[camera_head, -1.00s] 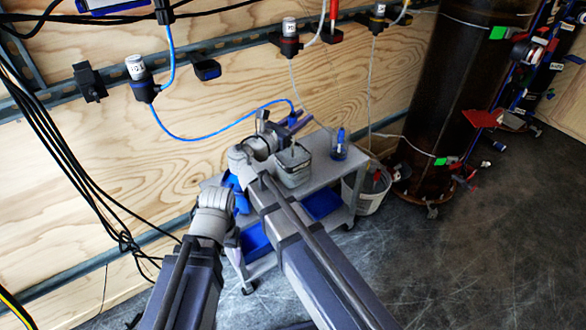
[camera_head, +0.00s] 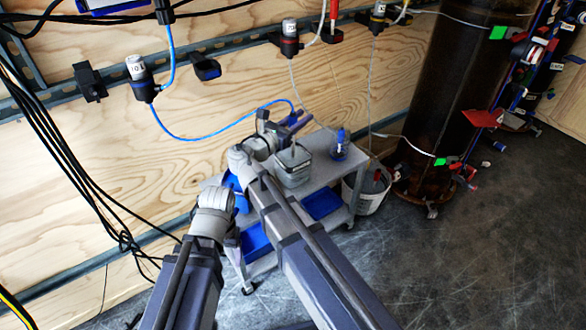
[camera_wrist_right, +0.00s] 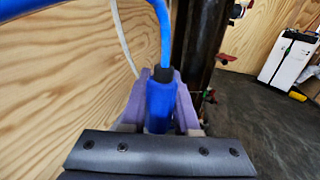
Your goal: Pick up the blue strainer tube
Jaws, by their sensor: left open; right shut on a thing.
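The blue strainer tube (camera_wrist_right: 160,105) stands between the two purple fingers of my right gripper (camera_wrist_right: 161,112), with a dark collar and a blue hose at its far end. In the head view, my right gripper (camera_head: 288,128) is shut on the tube above the cart, near the wooden wall. The tube (camera_head: 294,118) is small and partly hidden there. My left gripper (camera_head: 233,241) is open, low at the cart's left side and apart from the tube. Its fingers are hard to make out.
A grey cart (camera_head: 322,172) carries a clear square container (camera_head: 293,170) and a blue-capped bottle (camera_head: 340,146). Blue bins (camera_head: 321,203) sit on its lower shelf. A white bucket (camera_head: 368,190) and a dark cylinder (camera_head: 445,90) stand to the right. The blue hose (camera_head: 200,137) loops along the wall.

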